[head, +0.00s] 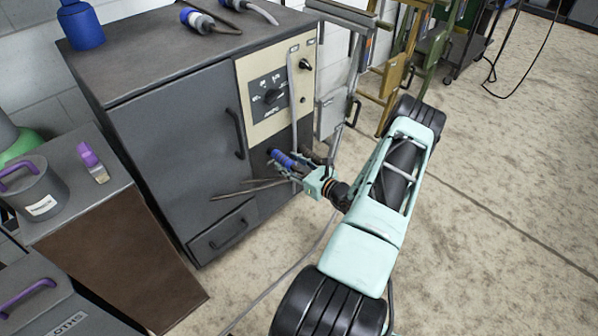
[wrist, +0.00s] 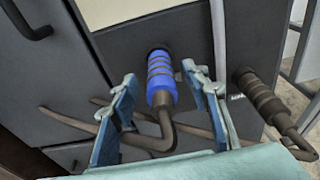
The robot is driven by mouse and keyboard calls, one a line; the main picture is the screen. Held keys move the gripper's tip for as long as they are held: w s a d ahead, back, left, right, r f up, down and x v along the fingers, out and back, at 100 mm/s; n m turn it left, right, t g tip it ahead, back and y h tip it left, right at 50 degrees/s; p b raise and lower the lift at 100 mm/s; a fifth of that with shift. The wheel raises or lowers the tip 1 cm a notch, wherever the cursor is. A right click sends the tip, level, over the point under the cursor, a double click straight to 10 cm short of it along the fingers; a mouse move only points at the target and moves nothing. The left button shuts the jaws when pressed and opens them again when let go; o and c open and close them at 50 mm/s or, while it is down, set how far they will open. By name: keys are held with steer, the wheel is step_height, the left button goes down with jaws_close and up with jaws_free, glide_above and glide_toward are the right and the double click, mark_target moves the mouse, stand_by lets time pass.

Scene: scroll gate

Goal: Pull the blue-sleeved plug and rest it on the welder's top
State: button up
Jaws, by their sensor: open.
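The welder is a dark grey cabinet (head: 175,135) with a cream control panel; its flat top (head: 150,45) shows in the head view. The blue-sleeved plug (wrist: 161,78) sits in the lower front panel, its dark bent cable end leading down and left. The plug also shows in the head view (head: 283,158). My gripper (wrist: 160,80) is open, with one finger on each side of the blue sleeve; small gaps show on both sides. In the head view my gripper (head: 287,167) is at the welder's front. The plug's far end is hidden at the panel.
On the welder's top lie blue-and-grey connectors with cables (head: 205,20), and a blue bottle (head: 80,25) stands at the back left. The top's front left is clear. A dark ribbed plug (wrist: 262,98) sits close right of my gripper. A grey cable hangs down the front.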

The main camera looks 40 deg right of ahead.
steer(key=shift+w+f, duration=0.15)
steer(key=shift+w, duration=0.85)
jaws_close()
steer(key=shift+s, duration=0.25)
stand_by(0.5)
steer(key=shift+s+d+p, duration=0.15)
steer(key=shift+s+p, duration=0.2)
steer(key=shift+s, duration=1.75)
